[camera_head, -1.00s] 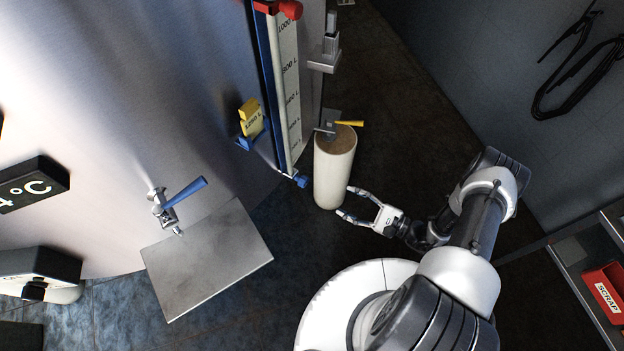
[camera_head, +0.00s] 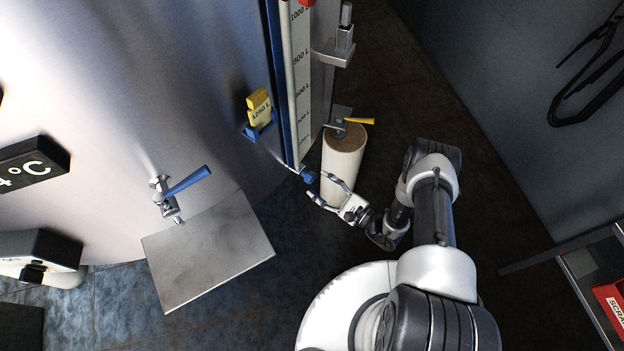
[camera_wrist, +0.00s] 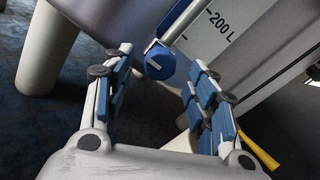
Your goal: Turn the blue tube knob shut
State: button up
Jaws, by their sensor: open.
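The blue tube knob (camera_head: 308,175) sits at the lower end of the sight tube on the tank (camera_head: 190,80). In the wrist view the knob (camera_wrist: 160,65) is a round blue cap with a pale bar across its face, seen beyond and between my fingertips. My gripper (camera_head: 316,186) is open, its fingers pointing at the knob from the right. In the wrist view the gripper (camera_wrist: 160,85) shows both blue-padded fingers apart with nothing between them. The fingertips are close to the knob; I cannot tell whether they touch it.
A blue-handled tap (camera_head: 187,182) and a metal plate (camera_head: 208,255) are to the left.

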aim_at(313, 180)
jog(key=shift+b+x, duration=0.35)
jog(key=shift+x, duration=1.9)
jog(key=c, duration=1)
jog(key=shift+c, duration=0.2)
